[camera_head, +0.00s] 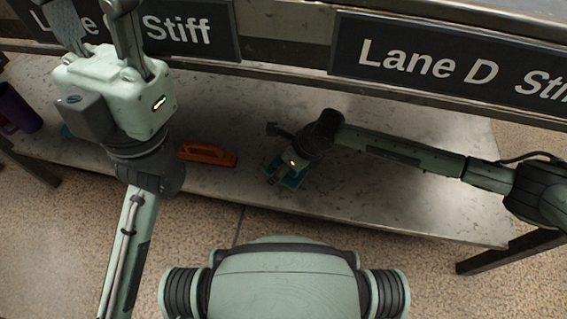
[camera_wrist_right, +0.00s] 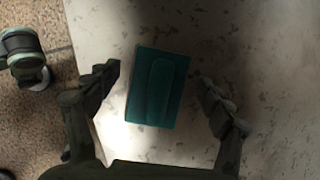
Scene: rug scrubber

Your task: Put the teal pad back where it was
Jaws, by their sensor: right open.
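The teal pad (camera_wrist_right: 150,112) is a flat rectangular block with a raised rounded grip, lying on the pale speckled bench. In the right wrist view it lies between the open fingers of my right gripper (camera_wrist_right: 160,80), with a gap on both sides. In the head view the teal pad (camera_head: 294,181) is partly hidden under my right gripper (camera_head: 285,177). My left gripper (camera_head: 93,18) is raised at the upper left, fingers apart and empty, in front of the sign boards.
An orange block with a handle (camera_head: 207,154) lies left of the teal pad. A purple mug (camera_head: 17,110) stands at the far left. Another teal item (camera_head: 66,131) is mostly hidden behind my left gripper. Signs read "Stiff" (camera_head: 178,31) and "Lane D" (camera_head: 428,65). The bench right of the pad is clear.

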